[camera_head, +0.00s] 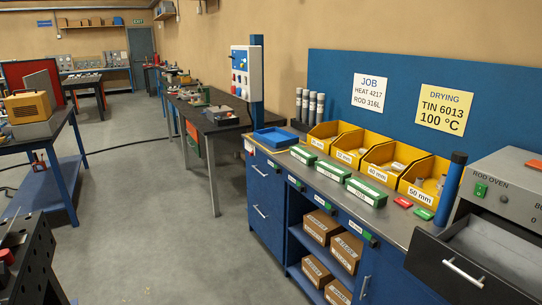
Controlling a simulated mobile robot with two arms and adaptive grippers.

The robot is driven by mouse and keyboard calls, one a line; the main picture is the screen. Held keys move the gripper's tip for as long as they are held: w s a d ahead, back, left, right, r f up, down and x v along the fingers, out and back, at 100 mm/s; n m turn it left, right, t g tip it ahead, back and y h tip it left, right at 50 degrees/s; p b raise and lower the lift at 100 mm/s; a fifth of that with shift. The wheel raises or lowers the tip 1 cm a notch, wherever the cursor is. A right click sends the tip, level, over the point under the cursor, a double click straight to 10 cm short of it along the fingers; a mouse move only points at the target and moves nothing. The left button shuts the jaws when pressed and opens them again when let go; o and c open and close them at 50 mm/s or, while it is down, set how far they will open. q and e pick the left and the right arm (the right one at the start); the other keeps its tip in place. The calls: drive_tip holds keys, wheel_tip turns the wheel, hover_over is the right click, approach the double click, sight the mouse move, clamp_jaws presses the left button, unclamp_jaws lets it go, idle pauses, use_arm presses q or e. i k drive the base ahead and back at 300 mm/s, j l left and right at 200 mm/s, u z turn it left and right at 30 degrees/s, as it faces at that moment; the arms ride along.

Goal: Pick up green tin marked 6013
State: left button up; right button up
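Three long green tins with white labels lie in a row along the front of the steel worktop: a left one (303,154), a middle one (333,171) and a right one (366,192). Their label print is too small to read, so I cannot tell which is marked 6013. A yellow sign (443,108) on the blue back panel reads "DRYING TIN 6013 100 °C". A white sign (368,93) reads "JOB HEAT 4217 ROD 316L". Neither of my grippers is in view.
Yellow bins (424,189) stand behind the tins, with a blue tray (274,138) to their left. A red piece (403,202) and a green piece (424,213) lie to the right. The rod oven (511,192) has its drawer (474,262) pulled open. Floor (150,230) before the bench is clear.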

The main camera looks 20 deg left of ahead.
sight(309, 158)
drive_tip(key=u, duration=0.6)
drive_tip(key=i+j, duration=0.15)
drive_tip(key=i, duration=0.25)
drive_tip(key=i+j, duration=0.15)
drive_tip(key=i, duration=0.25)
drive_tip(key=i+j, duration=0.15)
drive_tip(key=i, duration=0.2)
